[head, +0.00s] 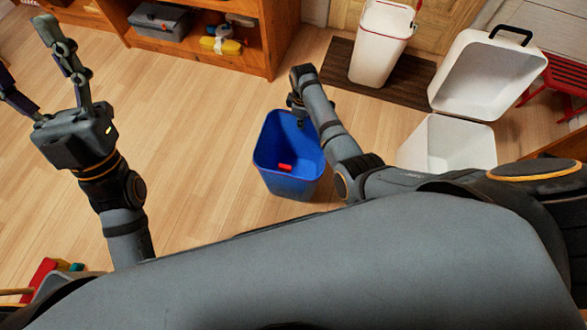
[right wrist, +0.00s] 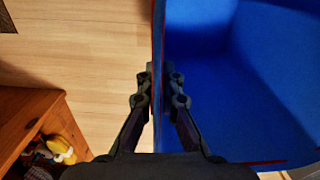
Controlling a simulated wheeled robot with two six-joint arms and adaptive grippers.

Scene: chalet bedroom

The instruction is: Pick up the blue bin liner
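The blue bin liner (head: 290,187) is an open, upright blue bucket with a thin red rim, right of centre in the head view. A small red piece shows on its inner side. My right gripper (head: 297,112) is at its far rim. In the right wrist view the liner (right wrist: 235,75) fills the right side, and my right gripper (right wrist: 158,88) has one finger outside and one inside its wall, closed against it. I cannot tell whether its base touches the floor. My left gripper (head: 62,65) is open and empty, raised at the left.
A white bin (head: 378,50) stands on a dark mat (head: 335,60) behind the liner. An open white container (head: 449,143) with its raised lid (head: 488,75) stands right. A wooden shelf (head: 265,45) is at the back. The floor left of the liner is clear.

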